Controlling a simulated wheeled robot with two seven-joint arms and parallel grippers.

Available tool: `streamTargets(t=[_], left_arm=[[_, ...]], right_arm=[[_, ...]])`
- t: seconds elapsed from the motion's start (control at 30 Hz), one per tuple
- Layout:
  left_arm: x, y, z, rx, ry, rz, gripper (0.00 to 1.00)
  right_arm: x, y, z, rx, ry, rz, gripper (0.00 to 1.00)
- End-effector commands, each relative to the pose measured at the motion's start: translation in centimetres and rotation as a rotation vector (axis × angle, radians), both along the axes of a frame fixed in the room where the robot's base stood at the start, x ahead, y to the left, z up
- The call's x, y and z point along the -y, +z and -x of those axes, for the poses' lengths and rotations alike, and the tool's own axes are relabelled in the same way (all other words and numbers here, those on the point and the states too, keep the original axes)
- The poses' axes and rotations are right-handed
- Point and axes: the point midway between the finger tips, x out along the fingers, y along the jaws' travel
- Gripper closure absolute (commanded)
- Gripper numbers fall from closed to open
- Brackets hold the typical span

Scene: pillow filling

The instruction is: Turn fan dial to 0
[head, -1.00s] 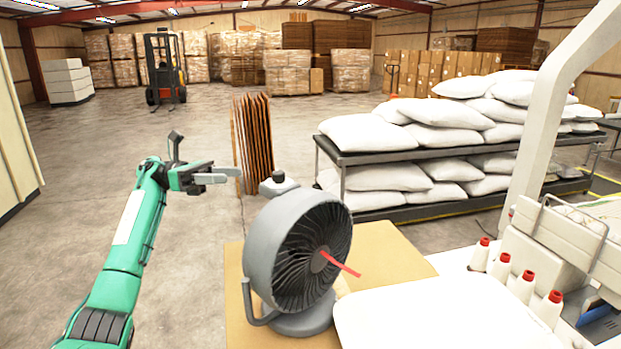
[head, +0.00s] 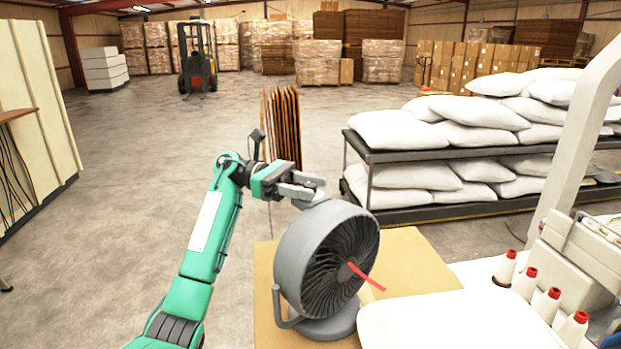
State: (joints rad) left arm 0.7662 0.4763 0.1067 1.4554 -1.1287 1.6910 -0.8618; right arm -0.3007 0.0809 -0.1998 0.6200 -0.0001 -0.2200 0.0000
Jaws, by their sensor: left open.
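A grey round fan (head: 328,262) with a red ribbon (head: 366,276) at its hub stands on a tan board at the lower middle. Its dial, seen earlier as a dark knob on top of the housing, is now hidden by my left gripper. My left gripper (head: 312,188) is at the top rear of the fan, its fingers open and level around where the dial is. I cannot tell whether the fingers touch the dial. My right gripper is not in view.
Thread cones with red caps (head: 528,283) and a white machine stand at the right. A rack of white sacks (head: 398,152) is behind. Free floor lies to the left.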

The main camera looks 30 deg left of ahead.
Motion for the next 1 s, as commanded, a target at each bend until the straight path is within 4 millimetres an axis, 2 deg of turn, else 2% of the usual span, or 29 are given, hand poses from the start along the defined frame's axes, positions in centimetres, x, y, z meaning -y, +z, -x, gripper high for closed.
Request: streamTargets(t=[0.13, 0.4, 0.6, 0.63, 0.83, 1.0], left_arm=[[0.8, 0.1, 0.0, 0.001, -0.001, 0.001, 0.55], [0.8, 0.0, 0.0, 0.000, 0.000, 0.000, 0.57], [0.8, 0.0, 0.0, 0.000, 0.000, 0.000, 0.96], [0.8, 0.0, 0.0, 0.000, 0.000, 0.000, 0.98], [0.8, -0.2, 0.0, 0.001, 0.011, 0.000, 0.98], [0.7, -0.5, 0.1, 0.002, 0.062, -0.002, 0.98]], right_arm=[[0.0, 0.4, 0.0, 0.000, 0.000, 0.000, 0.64], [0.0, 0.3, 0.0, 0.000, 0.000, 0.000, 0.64], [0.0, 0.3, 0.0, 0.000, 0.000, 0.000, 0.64], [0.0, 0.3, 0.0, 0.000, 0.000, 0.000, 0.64], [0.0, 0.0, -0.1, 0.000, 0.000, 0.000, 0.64], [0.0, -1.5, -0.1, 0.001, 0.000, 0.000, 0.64]])
